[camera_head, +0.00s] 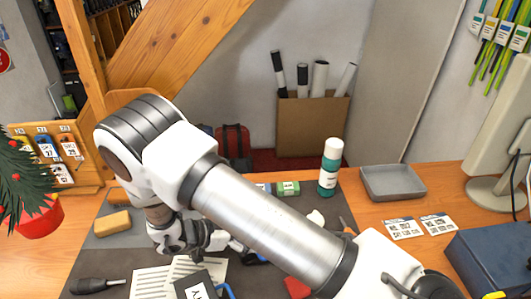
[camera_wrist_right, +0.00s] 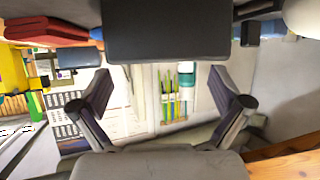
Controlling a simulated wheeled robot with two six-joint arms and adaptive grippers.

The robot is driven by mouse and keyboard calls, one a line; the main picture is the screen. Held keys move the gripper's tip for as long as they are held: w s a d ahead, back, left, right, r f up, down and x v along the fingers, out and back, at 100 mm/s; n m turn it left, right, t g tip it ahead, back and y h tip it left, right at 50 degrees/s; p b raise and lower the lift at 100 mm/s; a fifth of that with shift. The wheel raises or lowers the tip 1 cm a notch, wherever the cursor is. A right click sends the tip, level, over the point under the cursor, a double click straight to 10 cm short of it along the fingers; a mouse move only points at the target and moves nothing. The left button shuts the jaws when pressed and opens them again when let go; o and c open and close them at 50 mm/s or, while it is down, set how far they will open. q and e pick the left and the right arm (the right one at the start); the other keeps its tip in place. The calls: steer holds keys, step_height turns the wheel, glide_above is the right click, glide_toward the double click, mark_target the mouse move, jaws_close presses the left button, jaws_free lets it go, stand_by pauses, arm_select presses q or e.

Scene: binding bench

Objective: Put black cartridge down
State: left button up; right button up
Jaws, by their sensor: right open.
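A black box with a white lettered label (camera_head: 195,287) lies at the bottom edge of the head view, partly cut off. It may be the black cartridge. My right gripper (camera_head: 204,242) is low over the dark mat, just behind this box. Its fingers are hard to make out there. In the right wrist view its two fingers (camera_wrist_right: 164,92) stand wide apart with nothing between them. A dark block (camera_wrist_right: 168,30) fills the upper middle of that view, beyond the fingertips. I cannot tell what it is. My left gripper is not in view.
A green bottle (camera_head: 329,168), grey tray (camera_head: 393,182) and label cards (camera_head: 420,227) are on the right of the bench. A screwdriver (camera_head: 92,285) and tan block (camera_head: 113,223) lie left. My right arm hides the middle. A blue box (camera_head: 490,258) stands front right.

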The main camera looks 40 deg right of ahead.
steer(key=d+f, duration=0.1)
steer(key=d, duration=0.1)
steer(key=d+f+p, duration=0.1)
steer(key=d+f, duration=0.1)
steer(key=shift+s+d, duration=0.1)
steer(key=shift+d, duration=0.05)
steer(key=shift+s+d+f, duration=0.1)
steer(key=shift+d, duration=0.05)
steer(key=shift+s, duration=0.15)
steer(key=shift+a+r, duration=0.2)
steer(key=shift+a, duration=0.15)
steer(key=c, duration=0.4)
steer(key=shift+a, duration=0.15)
steer(key=c, duration=0.9)
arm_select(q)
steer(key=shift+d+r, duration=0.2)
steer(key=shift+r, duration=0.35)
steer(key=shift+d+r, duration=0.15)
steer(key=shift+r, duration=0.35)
arm_select(e)
steer(key=shift+c, duration=0.9)
